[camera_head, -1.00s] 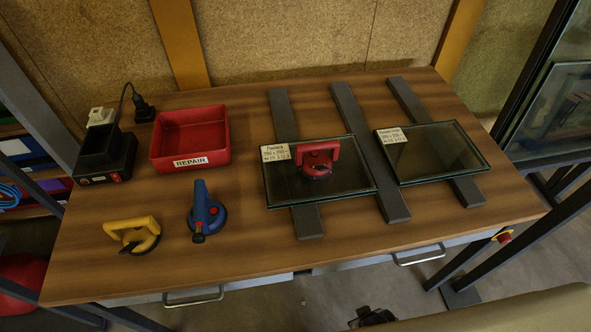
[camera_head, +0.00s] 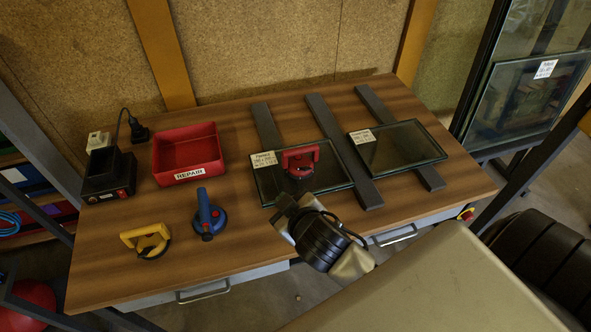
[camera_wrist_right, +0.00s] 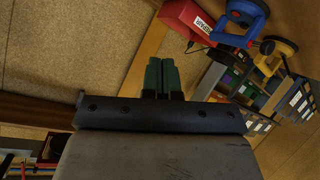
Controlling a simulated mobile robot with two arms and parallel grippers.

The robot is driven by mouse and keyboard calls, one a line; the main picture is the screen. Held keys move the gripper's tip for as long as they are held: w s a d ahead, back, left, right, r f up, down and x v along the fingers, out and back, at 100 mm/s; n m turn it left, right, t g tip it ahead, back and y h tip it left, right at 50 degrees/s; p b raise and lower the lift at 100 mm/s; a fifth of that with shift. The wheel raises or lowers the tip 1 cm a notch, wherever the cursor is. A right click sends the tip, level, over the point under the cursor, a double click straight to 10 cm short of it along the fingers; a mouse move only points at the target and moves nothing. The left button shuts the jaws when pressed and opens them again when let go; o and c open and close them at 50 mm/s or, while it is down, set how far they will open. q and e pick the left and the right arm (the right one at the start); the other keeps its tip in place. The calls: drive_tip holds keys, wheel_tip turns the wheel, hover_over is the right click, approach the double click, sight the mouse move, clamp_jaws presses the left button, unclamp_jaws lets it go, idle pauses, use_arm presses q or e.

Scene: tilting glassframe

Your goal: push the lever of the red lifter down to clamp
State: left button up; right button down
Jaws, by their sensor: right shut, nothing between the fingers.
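The red lifter (camera_head: 300,160) stands on the left glass pane (camera_head: 330,181), near the middle of the pane. Its handle is on top; its lever is too small to make out. My right gripper (camera_wrist_right: 161,76) shows green fingertips close together, shut and empty, in the right wrist view. In the head view my right arm reaches in from the lower right, and its gripper end (camera_head: 283,208) is just in front of the pane's near edge, below the red lifter and apart from it. The red lifter is not seen in the wrist view. My left gripper is not in view.
A blue lifter (camera_head: 207,216) and a yellow lifter (camera_head: 148,240) lie on the table's left part. A red repair bin (camera_head: 187,154) and a black charger (camera_head: 110,174) stand behind them. A second glass pane (camera_head: 399,148) lies to the right on dark rails.

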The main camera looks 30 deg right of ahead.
drive_tip(key=w+a+r+n+t+y, duration=0.1)
drive_tip(key=w+a+r+n+y, duration=0.3)
drive_tip(key=a+r+n+y, duration=0.35)
drive_tip(key=w+a+r+n+t+y, duration=0.1)
drive_tip(key=w+a+r+n+y, duration=0.3)
drive_tip(key=n+y, duration=0.55)
drive_tip(key=d+f+n+g+h, duration=0.6)
drive_tip(key=f+n+g+h, duration=0.2)
drive_tip(key=f+n+g, duration=0.4)
drive_tip(key=w+d+g+h, duration=0.1)
drive_tip(key=w+d+h, duration=0.2)
drive_tip(key=d+h, duration=0.5)
drive_tip(key=d, duration=1)
drive_tip(key=shift+d+r+h, duration=0.25)
drive_tip(key=shift+h, duration=0.05)
